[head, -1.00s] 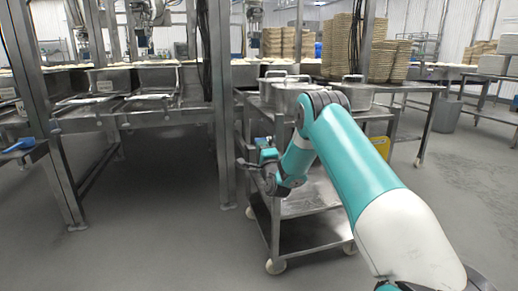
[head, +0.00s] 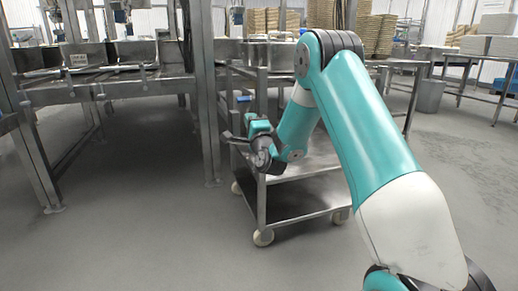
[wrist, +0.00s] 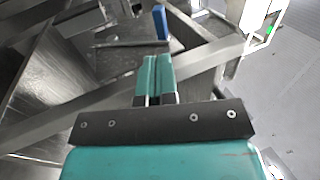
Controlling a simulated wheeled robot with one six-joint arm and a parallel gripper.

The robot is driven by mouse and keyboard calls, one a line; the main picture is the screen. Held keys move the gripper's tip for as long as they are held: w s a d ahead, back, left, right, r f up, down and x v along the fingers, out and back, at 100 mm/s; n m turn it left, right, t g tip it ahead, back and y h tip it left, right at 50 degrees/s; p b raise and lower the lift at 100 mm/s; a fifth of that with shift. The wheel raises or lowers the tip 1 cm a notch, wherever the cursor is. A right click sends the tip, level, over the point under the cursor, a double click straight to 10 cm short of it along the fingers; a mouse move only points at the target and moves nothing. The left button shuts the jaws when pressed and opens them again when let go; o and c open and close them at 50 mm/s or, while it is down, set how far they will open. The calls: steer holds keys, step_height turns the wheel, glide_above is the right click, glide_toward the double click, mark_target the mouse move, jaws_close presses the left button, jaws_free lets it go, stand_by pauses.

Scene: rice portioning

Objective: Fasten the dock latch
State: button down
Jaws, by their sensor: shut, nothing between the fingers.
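A blue handle (wrist: 160,22), which looks like the dock latch's grip, stands up at the top centre of the wrist view. A small blue part also shows by the cart's left post in the head view (head: 243,100); I take it to be the same one. My gripper (wrist: 153,62) is shut and empty, its teal fingers together and pointing toward the blue handle. A gap shows between them in the picture; its depth is unclear. The latch's catch cannot be made out.
The wheeled steel cart (head: 300,205) stands under and behind my arm. A steel line frame with a thick post (head: 204,90) is to its left. Grey metal bars (wrist: 60,125) cross the wrist view around the fingers. The floor (head: 130,220) at front left is clear.

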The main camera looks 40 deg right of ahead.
steer(key=b+v, duration=0.3)
steer(key=v, duration=0.3)
steer(key=shift+w, duration=0.1)
steer(key=s+a+r+n+g+y+p, duration=0.2)
steer(key=a+n+g+y+p, duration=0.15)
steer(key=a, duration=0.35)
steer(key=s+a+r+n+g+y+p, duration=0.2)
steer(key=a+n+y, duration=0.25)
steer(key=a, duration=0.25)
steer(key=s+a+r+n+g+y+p, duration=0.2)
steer(key=a+n+g+y, duration=0.1)
steer(key=a+n, duration=0.3)
steer(key=s+a+r+n+g+p, duration=0.1)
steer(key=s+a+n+g+p, duration=0.1)
steer(key=s, duration=0.7)
steer(key=s+a+r+n+g+p, duration=0.1)
steer(key=s+a+n+g+p, duration=0.1)
steer(key=s+a+n+g, duration=0.2)
steer(key=s+a+r+n+g+p, duration=0.2)
steer(key=s+a+n+g, duration=0.2)
steer(key=s+n, duration=0.5)
steer(key=s+g, duration=0.2)
steer(key=s, duration=0.4)
steer(key=shift+s+p, duration=0.2)
steer(key=shift+p, duration=0.2)
